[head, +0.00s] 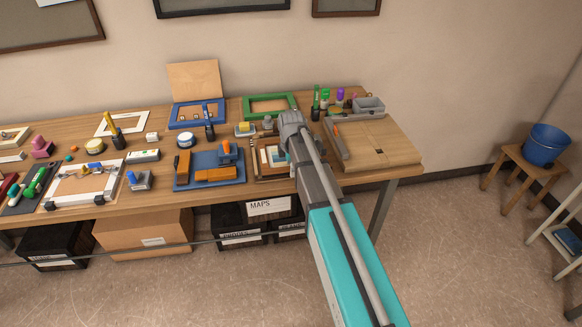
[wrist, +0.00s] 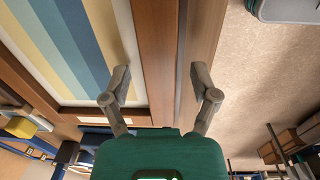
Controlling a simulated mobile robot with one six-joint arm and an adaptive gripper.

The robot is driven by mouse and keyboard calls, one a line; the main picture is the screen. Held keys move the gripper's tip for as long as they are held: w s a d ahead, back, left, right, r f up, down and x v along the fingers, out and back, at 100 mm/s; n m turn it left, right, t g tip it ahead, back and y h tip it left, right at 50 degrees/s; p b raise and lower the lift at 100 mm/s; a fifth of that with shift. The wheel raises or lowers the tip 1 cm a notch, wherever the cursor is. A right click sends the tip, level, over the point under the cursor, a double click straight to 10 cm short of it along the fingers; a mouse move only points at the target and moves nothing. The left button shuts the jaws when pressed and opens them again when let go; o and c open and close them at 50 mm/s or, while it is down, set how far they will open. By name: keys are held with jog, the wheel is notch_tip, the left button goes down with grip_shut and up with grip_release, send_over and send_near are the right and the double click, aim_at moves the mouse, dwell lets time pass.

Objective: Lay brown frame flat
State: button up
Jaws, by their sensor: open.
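The brown frame (head: 272,172) is on the table near its front edge in the head view, partly hidden behind my arm. The wrist view shows its brown rail (wrist: 156,45) close up, beside a panel with blue, yellow and teal stripes. My gripper (wrist: 163,72) is open, with one finger over the striped panel side and the other past the rail's outer side. The rail runs between the fingers, with no visible grip on it. The fingertips are hidden in the head view. I cannot tell how far the frame is tilted.
A blue tray (head: 209,183) with orange and blue tools lies left of the frame. A wooden board (head: 375,145) is to its right. Boxes (head: 143,228) are under the table.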

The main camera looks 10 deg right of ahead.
jog(key=shift+r, duration=0.15)
jog(key=shift+s+r+p, duration=0.15)
jog(key=shift+r+p, duration=3.2)
jog(key=shift+p, duration=0.15)
jog(key=shift+s, duration=0.1)
jog(key=s+d+m, duration=0.2)
jog(key=s+m, duration=1.6)
jog(key=s, duration=0.2)
jog(key=shift+s+d+g, duration=0.15)
jog(key=shift+s+g, duration=0.05)
jog(key=shift+g, duration=0.1)
